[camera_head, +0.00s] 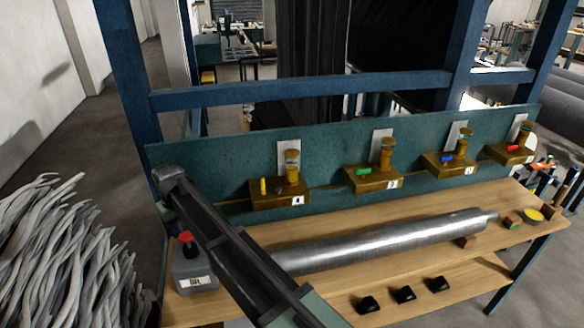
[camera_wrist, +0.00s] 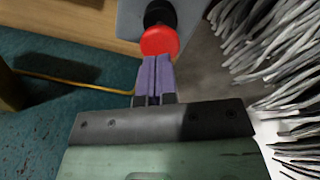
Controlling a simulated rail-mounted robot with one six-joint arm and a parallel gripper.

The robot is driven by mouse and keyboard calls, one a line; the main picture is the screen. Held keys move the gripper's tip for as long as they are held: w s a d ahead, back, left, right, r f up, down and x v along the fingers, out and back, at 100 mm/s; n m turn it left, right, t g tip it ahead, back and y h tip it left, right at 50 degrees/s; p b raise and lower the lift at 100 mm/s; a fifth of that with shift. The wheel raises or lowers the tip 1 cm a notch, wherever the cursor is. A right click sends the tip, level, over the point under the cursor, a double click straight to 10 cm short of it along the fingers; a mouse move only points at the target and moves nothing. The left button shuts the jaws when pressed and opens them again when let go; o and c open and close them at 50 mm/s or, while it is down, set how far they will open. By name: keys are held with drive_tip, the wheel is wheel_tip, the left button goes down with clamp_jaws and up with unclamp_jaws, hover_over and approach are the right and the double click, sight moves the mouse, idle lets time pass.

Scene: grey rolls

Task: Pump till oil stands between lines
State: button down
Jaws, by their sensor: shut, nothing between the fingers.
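A grey oil can (camera_head: 194,270) with a white label stands at the bench's left end. Its red pump knob (camera_head: 185,238) sits on a black neck; the knob also shows in the wrist view (camera_wrist: 159,41). My gripper (camera_wrist: 155,60) is shut and empty, its purple fingertips right at the knob's edge; I cannot tell whether they touch. The head view does not show the fingers. Several brass oilers stand along the green panel: one with a yellow lever (camera_head: 279,192), one green (camera_head: 373,178), one blue (camera_head: 449,164), one red (camera_head: 510,153). Oil levels and lines are too small to read.
A long metal roll (camera_head: 390,240) lies along the wooden bench (camera_head: 330,288). Small black blocks (camera_head: 404,294) sit on the lower board. Blue frame posts and a crossbar (camera_head: 300,91) stand behind. A heap of grey strands (camera_head: 60,250) is left of the can.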

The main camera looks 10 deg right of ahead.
sight(186, 238)
drive_tip(key=shift+f, duration=0.15)
drive_tip(key=shift+f+b, duration=2.7)
drive_tip(key=shift+b, duration=0.1)
drive_tip(key=shift+r, duration=0.1)
wheel_tip(186, 238, up, 9)
drive_tip(key=p, duration=0.8)
drive_tip(key=shift+f+p, duration=0.2)
drive_tip(key=shift+p, duration=0.2)
wheel_tip(186, 238, up, 4)
drive_tip(key=p, duration=0.4)
wheel_tip(186, 238, down, 7)
drive_tip(key=b, duration=0.7)
drive_tip(key=shift+f, duration=0.15)
